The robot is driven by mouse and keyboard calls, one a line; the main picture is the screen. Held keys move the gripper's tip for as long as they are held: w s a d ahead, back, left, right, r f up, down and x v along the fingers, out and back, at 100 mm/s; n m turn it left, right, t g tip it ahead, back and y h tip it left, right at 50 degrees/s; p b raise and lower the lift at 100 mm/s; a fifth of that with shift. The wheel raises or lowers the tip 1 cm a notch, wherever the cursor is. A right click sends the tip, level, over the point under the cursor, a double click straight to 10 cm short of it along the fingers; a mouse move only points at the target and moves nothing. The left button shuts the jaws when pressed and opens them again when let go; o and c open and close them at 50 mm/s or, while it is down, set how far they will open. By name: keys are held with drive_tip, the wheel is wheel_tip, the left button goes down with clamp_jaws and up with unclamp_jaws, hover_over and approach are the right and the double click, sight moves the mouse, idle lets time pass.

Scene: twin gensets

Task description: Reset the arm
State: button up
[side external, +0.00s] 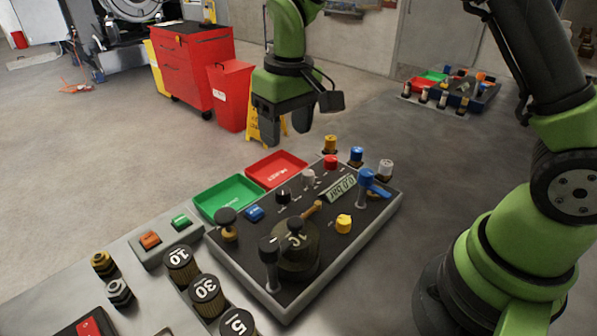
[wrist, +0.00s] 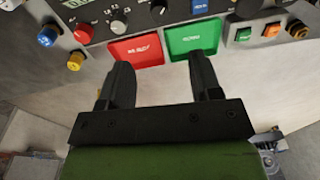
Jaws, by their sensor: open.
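My gripper (side external: 287,124) hangs from my green arm above the far side of the control panel (side external: 214,243) in the side external view. Its two dark fingers point down, apart, with nothing between them. In the wrist view my gripper (wrist: 160,82) shows both fingers spread, their tips near the front edges of the red tray (wrist: 136,50) and the green tray (wrist: 194,38) in the picture. The fingers look clear of the panel and the trays.
Numbered weights (side external: 206,290) stand at the lower left. A red bin (side external: 230,95) and yellow sign (side external: 253,120) stand behind. Open floor lies left.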

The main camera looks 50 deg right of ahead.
drive_tip(key=s+d+r+m+t+y, duration=0.1)
drive_tip(key=s+r+m+t, duration=0.15)
drive_tip(key=s+r, duration=0.75)
drive_tip(key=s+r+t, duration=0.3)
drive_tip(key=s+t, duration=0.1)
drive_tip(key=s, duration=0.6)
drive_tip(key=shift+s+d+m+y, duration=0.15)
drive_tip(key=shift+s+m+y, duration=0.1)
drive_tip(key=shift+m+y, duration=0.2)
